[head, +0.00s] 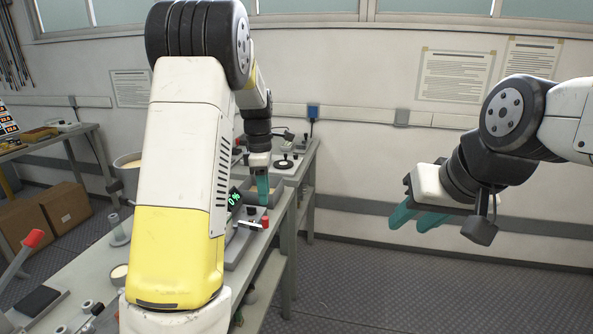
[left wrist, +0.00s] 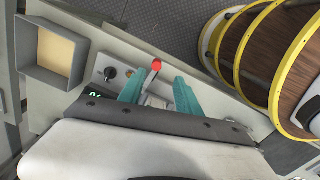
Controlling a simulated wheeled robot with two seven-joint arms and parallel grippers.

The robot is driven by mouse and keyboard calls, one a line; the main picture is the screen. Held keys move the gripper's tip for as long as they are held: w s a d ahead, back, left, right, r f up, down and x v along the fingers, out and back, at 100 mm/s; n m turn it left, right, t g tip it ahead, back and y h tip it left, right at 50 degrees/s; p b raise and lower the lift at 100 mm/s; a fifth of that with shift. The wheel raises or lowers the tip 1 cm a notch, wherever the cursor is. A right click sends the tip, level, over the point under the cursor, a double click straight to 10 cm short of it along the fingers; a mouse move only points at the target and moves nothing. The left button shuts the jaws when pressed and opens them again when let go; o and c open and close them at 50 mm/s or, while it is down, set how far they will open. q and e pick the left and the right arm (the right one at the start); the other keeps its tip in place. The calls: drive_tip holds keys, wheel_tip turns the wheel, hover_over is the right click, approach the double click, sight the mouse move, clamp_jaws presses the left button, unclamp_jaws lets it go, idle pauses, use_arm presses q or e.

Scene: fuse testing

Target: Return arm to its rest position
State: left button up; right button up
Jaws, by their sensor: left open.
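My left gripper (head: 262,187) points down over the far part of the workbench, at the tester with a green digital display (head: 235,198). In the left wrist view, its two teal fingers (left wrist: 159,92) are apart. The tester's red knob (left wrist: 157,66) shows just beyond and between the fingertips, and a small pale part lies between the fingers; I cannot tell what it is. My right gripper (head: 418,217) hangs over clear floor on the right, its teal fingers apart and nothing seen between them. My left arm hides much of the bench.
A grey square bin (left wrist: 62,58) stands on the bench beside the tester. The grey workbench (head: 85,262) carries small fittings and a red-tipped lever (head: 33,238). Cardboard boxes (head: 62,208) stand on the floor at left. The floor (head: 400,285) at right is clear.

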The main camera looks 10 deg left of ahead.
use_arm(q)
drive_tip(key=s+d+r+m+t+h, duration=0.1)
drive_tip(key=s+r+m+t, duration=0.2)
drive_tip(key=s+r+m, duration=0.3)
drive_tip(key=s+d+r+m+t, duration=0.2)
drive_tip(key=s+r+m, duration=0.4)
drive_tip(key=s+m, duration=0.8)
drive_tip(key=s+t, duration=0.1)
drive_tip(key=s, duration=0.7)
drive_tip(key=shift+h, duration=0.4)
